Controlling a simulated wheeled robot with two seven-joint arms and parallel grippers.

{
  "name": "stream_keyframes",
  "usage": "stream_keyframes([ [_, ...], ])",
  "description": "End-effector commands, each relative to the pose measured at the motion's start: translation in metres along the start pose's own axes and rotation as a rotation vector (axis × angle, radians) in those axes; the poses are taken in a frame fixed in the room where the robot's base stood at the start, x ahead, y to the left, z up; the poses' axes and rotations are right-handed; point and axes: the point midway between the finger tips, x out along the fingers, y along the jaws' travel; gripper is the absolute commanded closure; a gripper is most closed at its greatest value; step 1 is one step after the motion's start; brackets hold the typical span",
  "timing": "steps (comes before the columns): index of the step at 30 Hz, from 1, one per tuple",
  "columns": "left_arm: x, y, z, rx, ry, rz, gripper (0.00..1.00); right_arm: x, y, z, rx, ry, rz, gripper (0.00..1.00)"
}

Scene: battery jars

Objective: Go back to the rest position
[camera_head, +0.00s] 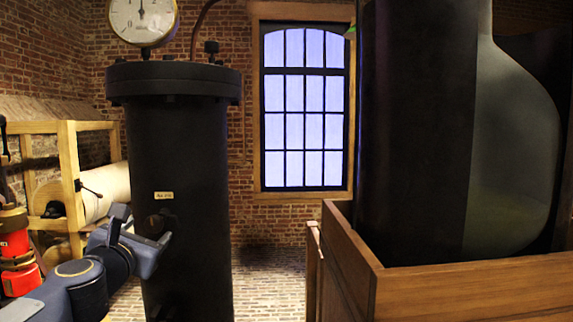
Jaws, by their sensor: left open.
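My left gripper (144,228) is at the lower left, at the end of a blue arm that comes in from the left. Its jaws are open and I see nothing between them. It is in front of the tall black cylinder (190,240) in the picture; I cannot tell whether it touches it. My right gripper and right arm are not in view.
A round gauge (142,18) tops the cylinder. A huge dark jar (415,130) stands in a wooden crate (480,288) at right. A wooden frame (68,170) with a pale roll and a red-and-black object (14,245) are at left. Brick floor (268,280) shows between cylinder and crate.

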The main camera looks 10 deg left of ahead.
Motion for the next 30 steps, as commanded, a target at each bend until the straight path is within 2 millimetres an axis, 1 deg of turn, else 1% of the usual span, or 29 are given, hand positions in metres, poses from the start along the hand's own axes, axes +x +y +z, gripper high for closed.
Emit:
stream_keyframes([
  [2,-0.004,-0.007,0.000,0.048,-0.007,-0.023,0.36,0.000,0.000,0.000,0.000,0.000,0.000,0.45],
  [4,-0.013,-0.022,-0.001,0.159,-0.024,-0.079,0.36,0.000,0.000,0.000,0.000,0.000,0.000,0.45],
  [5,-0.019,-0.032,-0.002,0.229,-0.035,-0.113,0.36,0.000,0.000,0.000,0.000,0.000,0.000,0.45],
  [8,-0.048,-0.075,-0.014,0.535,-0.093,-0.266,0.36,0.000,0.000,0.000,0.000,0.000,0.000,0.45],
  [9,-0.063,-0.093,-0.022,0.673,-0.123,-0.337,0.36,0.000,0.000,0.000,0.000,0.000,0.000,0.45],
  [11,-0.087,-0.120,-0.038,0.875,-0.174,-0.445,0.36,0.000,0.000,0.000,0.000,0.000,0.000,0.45],
  [12,-0.103,-0.137,-0.051,1.002,-0.210,-0.515,0.36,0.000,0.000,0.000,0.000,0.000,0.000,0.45],
  [14,-0.127,-0.158,-0.072,1.183,-0.267,-0.617,0.36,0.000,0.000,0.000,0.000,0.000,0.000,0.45],
  [15,-0.144,-0.171,-0.087,1.298,-0.310,-0.687,0.36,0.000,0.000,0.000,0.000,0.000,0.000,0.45],
  [17,-0.170,-0.187,-0.111,1.464,-0.379,-0.790,0.36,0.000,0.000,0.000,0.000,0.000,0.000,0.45],
  [18,-0.187,-0.196,-0.128,1.567,-0.426,-0.858,0.36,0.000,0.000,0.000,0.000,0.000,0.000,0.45],
  [20,-0.212,-0.207,-0.152,1.709,-0.501,-0.957,0.36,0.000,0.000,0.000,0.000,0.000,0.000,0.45],
  [21,-0.227,-0.212,-0.168,1.792,-0.550,-1.020,0.36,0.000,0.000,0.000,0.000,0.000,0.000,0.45],
  [24,-0.259,-0.220,-0.202,1.959,-0.664,-1.156,0.36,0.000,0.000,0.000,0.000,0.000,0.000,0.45],
  [27,-0.281,-0.222,-0.225,2.069,-0.752,-1.252,0.36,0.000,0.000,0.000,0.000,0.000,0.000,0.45],
  [30,-0.293,-0.222,-0.238,2.124,-0.802,-1.305,0.36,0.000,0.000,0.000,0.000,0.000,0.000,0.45],
])
